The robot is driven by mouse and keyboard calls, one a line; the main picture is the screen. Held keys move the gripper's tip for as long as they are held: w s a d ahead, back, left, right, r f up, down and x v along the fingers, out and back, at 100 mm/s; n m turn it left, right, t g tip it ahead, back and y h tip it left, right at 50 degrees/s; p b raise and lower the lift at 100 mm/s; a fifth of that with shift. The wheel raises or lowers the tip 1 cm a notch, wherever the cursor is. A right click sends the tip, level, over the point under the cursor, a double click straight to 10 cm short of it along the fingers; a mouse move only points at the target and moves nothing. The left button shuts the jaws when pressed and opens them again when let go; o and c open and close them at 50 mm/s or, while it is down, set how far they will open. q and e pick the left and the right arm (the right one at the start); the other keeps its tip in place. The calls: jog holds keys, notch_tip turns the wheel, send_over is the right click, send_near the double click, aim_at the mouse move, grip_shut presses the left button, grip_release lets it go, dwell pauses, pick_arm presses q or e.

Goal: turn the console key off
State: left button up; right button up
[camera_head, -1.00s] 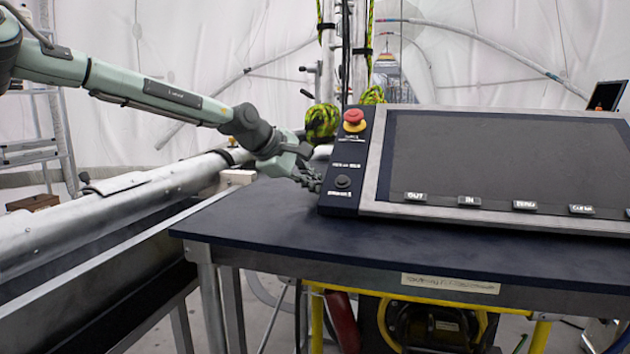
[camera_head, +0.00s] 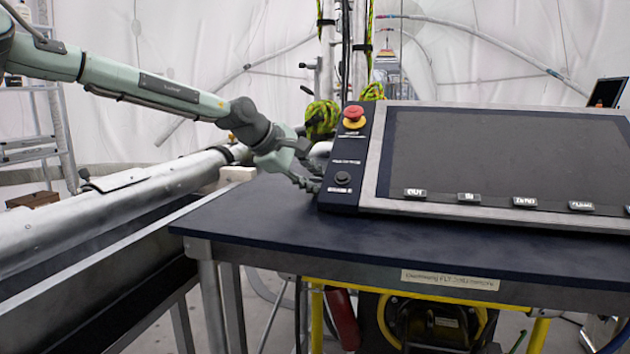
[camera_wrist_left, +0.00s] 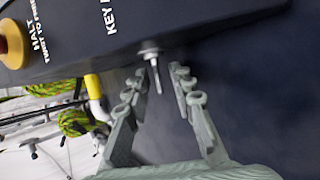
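The console (camera_head: 341,180) stands on a dark table, with its key (camera_wrist_left: 152,70) on the console's side face. In the left wrist view the key is a small silver piece sticking out, with "KEY" lettering on the panel above it. My left gripper (camera_wrist_left: 158,80) is open, with one finger on each side of the key; I cannot tell whether either touches it. In the head view my left gripper (camera_head: 308,178) is at the console's left side, and the key cannot be made out there. My right gripper is not in view.
A red halt button (camera_head: 353,113) on a yellow base sits on the console's top left. The dark table top (camera_head: 260,215) is clear in front. A metal tube (camera_head: 130,205) runs along the left. A green-black rope bundle (camera_head: 322,118) hangs behind the gripper.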

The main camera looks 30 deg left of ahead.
pick_arm(q)
jog(key=v, duration=0.7)
jog(key=shift+s+r, duration=0.2)
jog(key=shift+s, duration=0.05)
jog(key=shift+f, duration=0.1)
